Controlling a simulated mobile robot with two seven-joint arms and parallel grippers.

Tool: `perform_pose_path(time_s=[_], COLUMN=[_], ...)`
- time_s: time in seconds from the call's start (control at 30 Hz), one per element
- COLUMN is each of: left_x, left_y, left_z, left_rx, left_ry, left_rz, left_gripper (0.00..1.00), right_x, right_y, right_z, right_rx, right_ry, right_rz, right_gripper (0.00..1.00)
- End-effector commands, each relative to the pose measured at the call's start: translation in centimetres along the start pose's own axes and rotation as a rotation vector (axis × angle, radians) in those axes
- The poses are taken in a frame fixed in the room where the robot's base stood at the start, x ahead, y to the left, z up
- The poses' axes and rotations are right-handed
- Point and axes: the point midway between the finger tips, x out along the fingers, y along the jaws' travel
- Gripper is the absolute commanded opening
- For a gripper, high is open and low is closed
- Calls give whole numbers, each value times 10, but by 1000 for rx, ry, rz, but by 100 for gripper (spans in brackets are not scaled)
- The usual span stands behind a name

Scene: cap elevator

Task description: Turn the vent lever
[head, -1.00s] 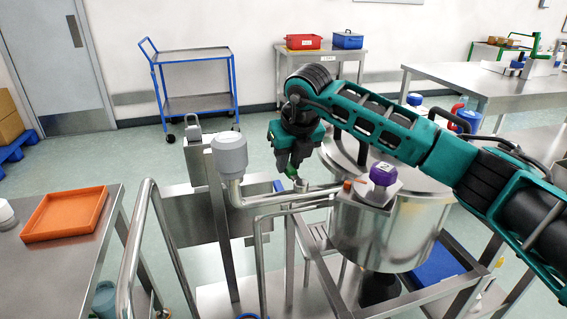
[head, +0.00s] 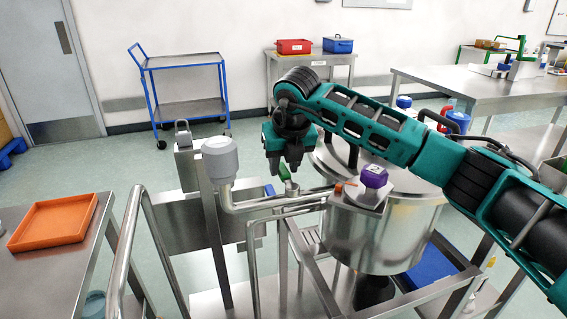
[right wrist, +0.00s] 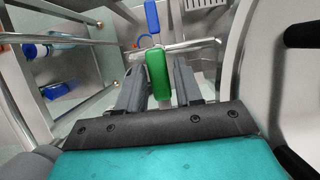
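A green lever handle (right wrist: 159,73) lies between the two fingers of my right gripper (right wrist: 158,85) in the right wrist view. The fingers are apart, one on each side of it, with narrow gaps, and contact cannot be told. In the head view my right gripper (head: 289,172) points down above the pipe (head: 290,200) beside the steel tank, and the green handle (head: 284,173) partly shows at its fingertips. A blue handle (right wrist: 152,16) and an orange one (head: 338,187) are also on the pipework. No label shows which handle is the vent lever. My left gripper is out of view.
The steel tank (head: 365,245) with a purple cap (head: 374,176) stands close under my right arm. A grey-capped upright pipe (head: 220,160) rises left of the gripper. An orange tray (head: 55,222) lies on the left table.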

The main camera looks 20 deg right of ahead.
Motion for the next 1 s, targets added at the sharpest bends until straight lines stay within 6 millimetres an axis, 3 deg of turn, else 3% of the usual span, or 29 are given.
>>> perform_pose_path(time_s=[0.13, 0.47, 1.0], left_x=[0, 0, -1], left_y=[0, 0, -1], left_z=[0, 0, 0], left_rx=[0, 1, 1], left_ry=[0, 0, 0], left_rz=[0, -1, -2], left_gripper=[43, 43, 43], right_x=[0, -6, -110], right_y=[0, 1, 0], right_z=[0, 0, 1], right_rx=[-2, -4, -3], right_ry=[0, -2, -4], right_rz=[1, 3, 1], right_gripper=[49, 49, 49])
